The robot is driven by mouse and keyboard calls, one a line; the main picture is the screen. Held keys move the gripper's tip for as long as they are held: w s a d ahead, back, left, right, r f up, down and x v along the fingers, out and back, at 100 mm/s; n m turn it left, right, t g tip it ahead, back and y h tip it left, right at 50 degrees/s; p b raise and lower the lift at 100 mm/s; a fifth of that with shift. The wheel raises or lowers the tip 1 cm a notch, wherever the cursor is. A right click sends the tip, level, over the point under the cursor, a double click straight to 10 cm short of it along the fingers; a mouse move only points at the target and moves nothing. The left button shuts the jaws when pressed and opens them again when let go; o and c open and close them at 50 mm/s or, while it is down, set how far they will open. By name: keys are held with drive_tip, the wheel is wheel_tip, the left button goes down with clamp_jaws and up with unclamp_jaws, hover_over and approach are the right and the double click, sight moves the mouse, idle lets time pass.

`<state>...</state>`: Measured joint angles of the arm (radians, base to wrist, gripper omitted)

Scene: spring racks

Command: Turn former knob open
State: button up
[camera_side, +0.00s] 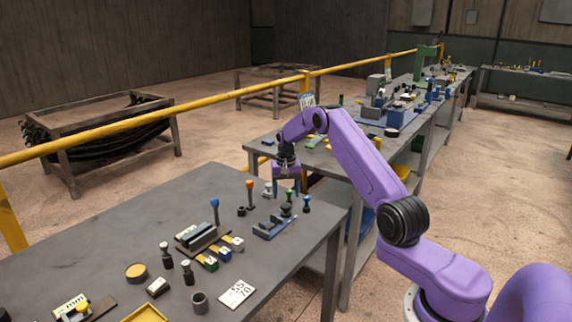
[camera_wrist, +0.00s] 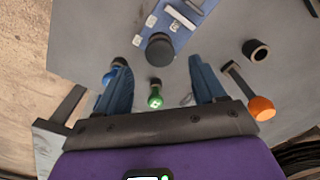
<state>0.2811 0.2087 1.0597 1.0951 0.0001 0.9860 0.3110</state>
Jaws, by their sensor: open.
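A blue fixture (camera_side: 265,231) with a dark round knob (camera_side: 286,209) stands near the right edge of the near table; I take this to be the former. In the wrist view the blue plate (camera_wrist: 181,22) and the black knob (camera_wrist: 160,48) lie just beyond my fingertips. My gripper (camera_side: 286,187) hangs above the table, near the knob. In the wrist view my gripper (camera_wrist: 159,64) is open, with its blue fingers spread and nothing held. A green-topped piece (camera_wrist: 155,98) shows between the fingers. The side view does not show the exact gap to the knob.
An orange-knobbed lever (camera_wrist: 261,107) and a black ring (camera_wrist: 256,50) stand to the right in the wrist view. A blue-topped piece (camera_wrist: 111,76) is close to the left finger. A blue-knobbed lever (camera_side: 215,204) stands farther left. The table's far left is bare.

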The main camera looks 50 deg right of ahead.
sight(286, 205)
wheel_tip(286, 205, up, 13)
idle(0.3)
drive_tip(key=shift+f, duration=0.1)
drive_tip(key=s+a+r+n, duration=0.2)
drive_tip(key=s+a+n, duration=0.1)
drive_tip(key=a, duration=0.7)
drive_tip(key=s+a+r+n, duration=0.2)
drive_tip(key=s+a+n, duration=0.2)
drive_tip(key=a, duration=0.6)
drive_tip(key=s+a+r+n, duration=0.2)
drive_tip(key=s+a+n, duration=0.1)
drive_tip(key=a, duration=0.7)
drive_tip(key=s+a+f+n, duration=0.1)
drive_tip(key=s+n, duration=0.5)
drive_tip(key=s, duration=0.9)
drive_tip(key=s+a+f+n, duration=0.1)
drive_tip(key=s+n, duration=0.4)
drive_tip(key=s, duration=1.1)
drive_tip(key=shift+a+f+n, duration=0.4)
drive_tip(key=shift+f, duration=0.2)
